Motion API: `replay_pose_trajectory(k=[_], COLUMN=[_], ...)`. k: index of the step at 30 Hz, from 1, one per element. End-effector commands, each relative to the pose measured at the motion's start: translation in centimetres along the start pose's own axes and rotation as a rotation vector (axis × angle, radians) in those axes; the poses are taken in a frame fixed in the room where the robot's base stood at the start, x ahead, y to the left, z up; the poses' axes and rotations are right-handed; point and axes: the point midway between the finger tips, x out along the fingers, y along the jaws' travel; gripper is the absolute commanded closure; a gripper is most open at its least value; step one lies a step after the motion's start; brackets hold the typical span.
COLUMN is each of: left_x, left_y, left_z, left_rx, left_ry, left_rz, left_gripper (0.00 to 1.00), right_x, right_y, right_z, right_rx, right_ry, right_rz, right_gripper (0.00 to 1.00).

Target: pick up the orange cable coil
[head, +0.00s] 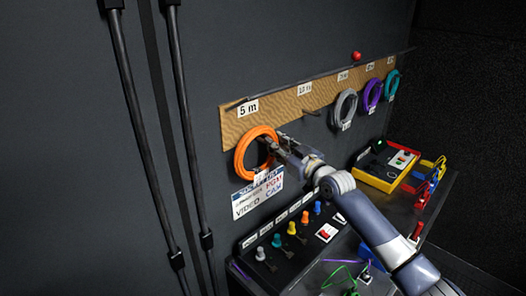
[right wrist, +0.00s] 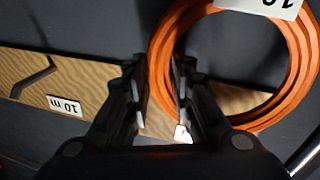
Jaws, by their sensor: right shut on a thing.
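The orange cable coil (head: 240,155) is a ring in front of the left end of the wooden peg board (head: 284,104), just below the "5 m" label. My right gripper (head: 271,147) reaches it from the right and is shut on the right side of the ring in the head view. In the right wrist view the fingers (right wrist: 160,105) straddle one side of the coil (right wrist: 308,55), and a white tag marked "10" shows on it. I cannot tell whether the coil still rests on a peg. My left gripper is not in view.
Grey (head: 345,107), purple (head: 372,95) and teal (head: 390,84) coils hang farther right on the board. A "VIDEO CAM" sign (head: 258,194) is below the orange coil. A dark desk with several coloured connectors and a yellow-edged box (head: 386,165) lies under my arm. Two dark vertical pipes run at left.

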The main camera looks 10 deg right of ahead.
Motion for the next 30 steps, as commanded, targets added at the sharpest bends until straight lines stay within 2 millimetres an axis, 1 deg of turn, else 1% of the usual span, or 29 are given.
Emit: replay_pose_trajectory(k=[5, 8, 11, 14, 15, 20, 30], left_x=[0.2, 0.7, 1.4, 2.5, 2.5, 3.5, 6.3], left_y=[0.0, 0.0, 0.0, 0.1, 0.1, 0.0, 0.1], left_z=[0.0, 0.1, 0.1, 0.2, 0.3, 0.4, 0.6], left_rx=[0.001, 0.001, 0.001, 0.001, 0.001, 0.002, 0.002], left_ry=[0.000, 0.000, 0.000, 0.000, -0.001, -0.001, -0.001], left_rz=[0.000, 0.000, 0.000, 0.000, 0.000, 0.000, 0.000], left_gripper=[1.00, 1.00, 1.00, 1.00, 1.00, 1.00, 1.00], right_x=[0.0, 0.0, 0.0, 0.0, -0.7, -3.6, -10.7], right_y=[0.1, 0.2, 0.4, 0.7, 0.8, 1.2, 2.2], right_z=[-0.6, -1.2, -2.2, -3.8, -3.5, -3.5, -4.0], right_rx=[0.000, 0.001, -0.001, -0.002, -0.001, -0.003, -0.005], right_ry=[0.007, 0.010, 0.010, 0.013, 0.006, 0.004, 0.005], right_rz=[0.001, 0.001, 0.002, 0.002, 0.002, 0.002, 0.001], right_gripper=[1.00, 1.00, 1.00, 1.00, 1.00, 1.00, 1.00])
